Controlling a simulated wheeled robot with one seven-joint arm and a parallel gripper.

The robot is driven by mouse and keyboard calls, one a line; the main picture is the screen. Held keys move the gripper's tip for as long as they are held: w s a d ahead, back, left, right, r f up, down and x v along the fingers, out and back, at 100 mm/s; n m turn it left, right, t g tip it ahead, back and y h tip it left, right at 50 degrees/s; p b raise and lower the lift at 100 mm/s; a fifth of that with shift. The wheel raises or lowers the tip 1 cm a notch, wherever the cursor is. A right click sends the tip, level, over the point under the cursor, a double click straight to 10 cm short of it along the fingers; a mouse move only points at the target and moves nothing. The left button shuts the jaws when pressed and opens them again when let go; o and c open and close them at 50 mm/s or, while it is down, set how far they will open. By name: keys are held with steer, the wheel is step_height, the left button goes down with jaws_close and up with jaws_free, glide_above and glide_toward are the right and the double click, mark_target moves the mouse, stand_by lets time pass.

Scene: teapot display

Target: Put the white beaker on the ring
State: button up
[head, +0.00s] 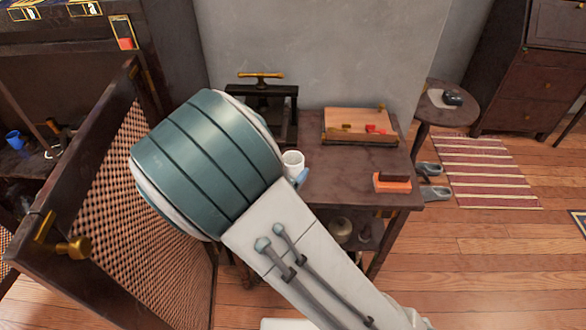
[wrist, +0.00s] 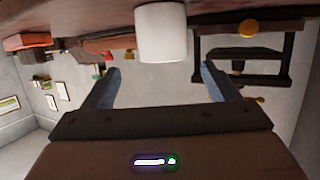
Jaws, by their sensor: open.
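The white beaker (head: 293,161) stands upright on the dark wooden side table (head: 337,190), at its left part, with its open top showing. It also shows in the wrist view (wrist: 162,33), where the picture is upside down, between the lines of the two fingers and near their tips. My gripper (wrist: 160,72) is open with nothing between its fingers. In the head view my arm hides most of the gripper; only a blue fingertip shows just beside the beaker. I cannot make out a ring in either view.
A black press with a brass handle (head: 261,76) stands behind the beaker. A wooden board (head: 358,122) with small items and a red-and-dark block (head: 392,182) are to the right. A woven-panel screen (head: 120,190) stands at left. The table middle is clear.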

mark_target(297, 154)
steer(key=shift+a+b+x, duration=0.1)
steer(key=shift+b+x, duration=0.1)
steer(key=shift+x, duration=1.4)
steer(key=shift+a+b+x, duration=0.15)
steer(key=shift+b+x, duration=0.05)
steer(key=shift+x, duration=1.4)
steer(key=c, duration=1.2)
